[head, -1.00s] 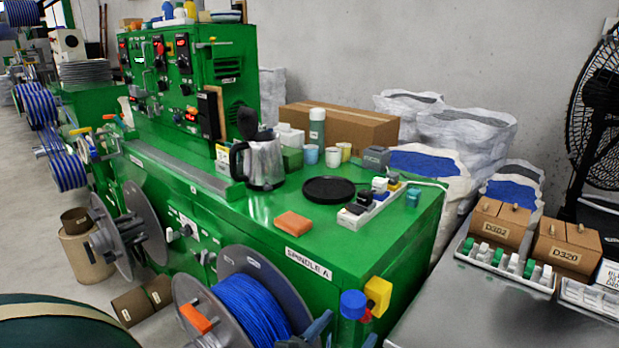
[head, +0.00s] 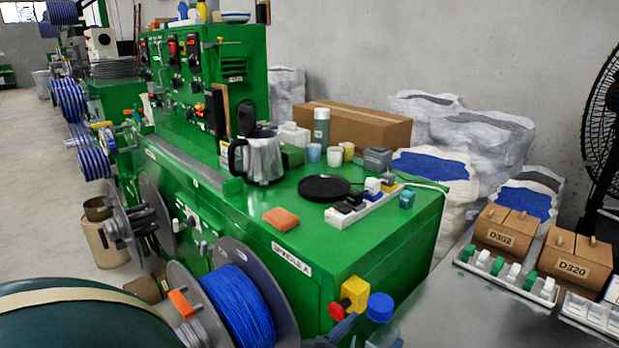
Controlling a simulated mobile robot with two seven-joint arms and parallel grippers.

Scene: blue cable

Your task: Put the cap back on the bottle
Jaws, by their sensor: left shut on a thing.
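A blue round cap (head: 380,307) shows at the bottom of the head view, in front of the green bench's near right corner. My left gripper (head: 366,333) is at the bottom edge, shut on the blue cap, with a dark blue finger on its left side. Most of the gripper is cut off by the frame, and I cannot tell whether a bottle body is under the cap. A grey-green bottle (head: 321,128) with a pale top stands upright at the back of the bench, far from the gripper. My right gripper is not in view.
The green bench (head: 240,208) carries a steel kettle (head: 263,160), a black round plate (head: 324,188), an orange block (head: 281,219), cups and a power strip (head: 362,207). A grey table (head: 450,310) with cartons stands right.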

